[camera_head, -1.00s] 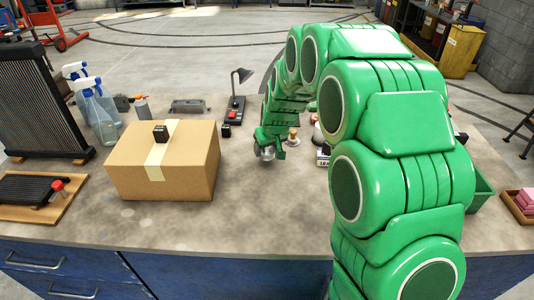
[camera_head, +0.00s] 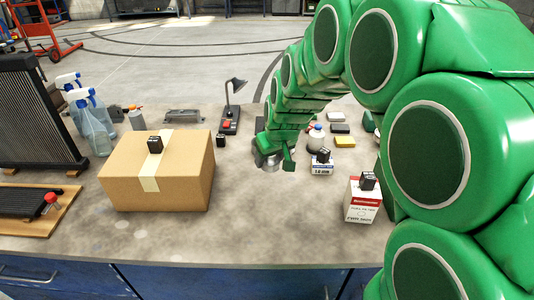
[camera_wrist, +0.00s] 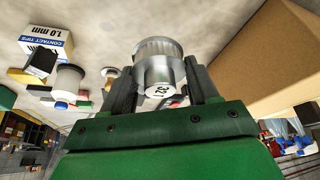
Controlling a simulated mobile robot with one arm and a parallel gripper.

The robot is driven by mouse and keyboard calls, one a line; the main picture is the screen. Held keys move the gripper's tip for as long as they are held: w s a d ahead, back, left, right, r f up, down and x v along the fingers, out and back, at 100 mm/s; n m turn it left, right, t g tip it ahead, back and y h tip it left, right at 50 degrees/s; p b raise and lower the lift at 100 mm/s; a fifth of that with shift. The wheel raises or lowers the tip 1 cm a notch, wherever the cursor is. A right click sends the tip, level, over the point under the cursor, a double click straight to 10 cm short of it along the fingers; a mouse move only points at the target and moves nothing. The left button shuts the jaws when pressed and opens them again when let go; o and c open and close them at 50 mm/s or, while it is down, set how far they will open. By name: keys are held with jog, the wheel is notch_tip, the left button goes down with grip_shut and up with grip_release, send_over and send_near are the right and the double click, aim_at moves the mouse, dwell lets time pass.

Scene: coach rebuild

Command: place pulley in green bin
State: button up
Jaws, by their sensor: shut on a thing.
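The pulley (camera_wrist: 158,50) is a silver metal piece with a toothed rim and a hub marked 32. My gripper (camera_wrist: 160,82) is shut on it, one dark finger on each side. In the head view the pulley (camera_head: 268,161) shows small at the end of my green arm, low over the middle of the table, right of the cardboard box. I cannot tell from these views whether it touches the table. The green bin cannot be made out now; my arm covers the right side of the table.
A cardboard box (camera_head: 185,185) with a black cube on it stands left of my gripper. A contact-tips box (camera_head: 321,165) and a fuel filter box (camera_head: 360,203) stand to its right. A lamp (camera_head: 232,105) stands behind. The front middle of the table is clear.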

aim_at(271, 164)
jog(key=shift+s+d+r, duration=0.2)
jog(key=shift+s+r, duration=0.15)
jog(key=shift+s, duration=0.4)
jog(key=shift+s+d+r, duration=0.15)
jog(key=shift+s+r, duration=0.2)
jog(key=shift+s, duration=0.4)
jog(key=shift+r, duration=0.1)
